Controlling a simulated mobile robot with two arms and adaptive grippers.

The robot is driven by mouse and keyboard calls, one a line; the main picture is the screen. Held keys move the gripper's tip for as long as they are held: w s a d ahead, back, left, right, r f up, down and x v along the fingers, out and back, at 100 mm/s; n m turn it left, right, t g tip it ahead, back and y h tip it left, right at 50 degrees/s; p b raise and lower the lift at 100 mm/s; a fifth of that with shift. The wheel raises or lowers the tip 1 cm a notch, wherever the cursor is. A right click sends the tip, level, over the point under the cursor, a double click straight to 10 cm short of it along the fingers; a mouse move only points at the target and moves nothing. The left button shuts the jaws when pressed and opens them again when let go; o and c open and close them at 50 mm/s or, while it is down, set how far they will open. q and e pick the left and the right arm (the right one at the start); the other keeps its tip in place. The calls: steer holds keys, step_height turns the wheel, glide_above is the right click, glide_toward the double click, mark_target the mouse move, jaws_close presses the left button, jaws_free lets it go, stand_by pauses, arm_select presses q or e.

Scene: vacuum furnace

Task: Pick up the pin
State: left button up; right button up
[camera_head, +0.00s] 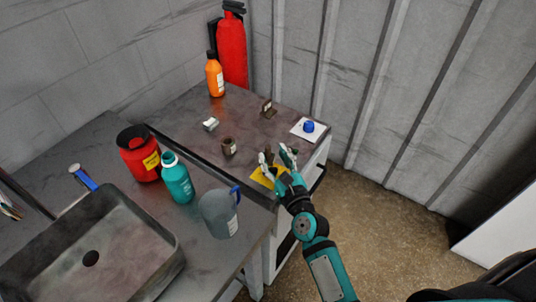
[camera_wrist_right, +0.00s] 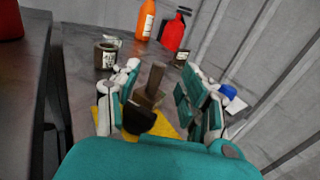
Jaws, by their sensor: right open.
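A brown upright post on a small block (camera_wrist_right: 152,88), which may be the pin, stands on a yellow mat (camera_wrist_right: 166,126) in the right wrist view. My right gripper (camera_wrist_right: 165,98) is open, with a finger on each side of the post and clear space between. A dark rounded piece in front of the block hides its lower part; I cannot tell what it is. In the head view my right gripper (camera_head: 278,154) is over the yellow mat (camera_head: 262,178) at the table's front edge and hides much of it. My left gripper is not in view.
On the table stand a brown cup (camera_head: 229,147), a silver block (camera_head: 210,124), a small brown bracket (camera_head: 268,110) and a blue knob (camera_head: 308,126) on a white plate. An orange bottle (camera_head: 214,78) stands behind. Several bottles and a sink (camera_head: 150,252) are left.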

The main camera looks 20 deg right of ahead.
mark_target(269, 148)
steer(key=w, duration=0.4)
steer(key=shift+a+r+p, duration=0.2)
steer(key=shift+p, duration=0.2)
steer(key=shift+w+f, duration=0.1)
steer(key=shift+w, duration=0.05)
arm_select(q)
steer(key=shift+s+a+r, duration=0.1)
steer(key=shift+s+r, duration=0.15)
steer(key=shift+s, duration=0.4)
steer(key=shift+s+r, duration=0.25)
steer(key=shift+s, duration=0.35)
arm_select(e)
steer(key=shift+c, duration=0.4)
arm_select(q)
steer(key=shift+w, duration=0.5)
arm_select(e)
jaws_close()
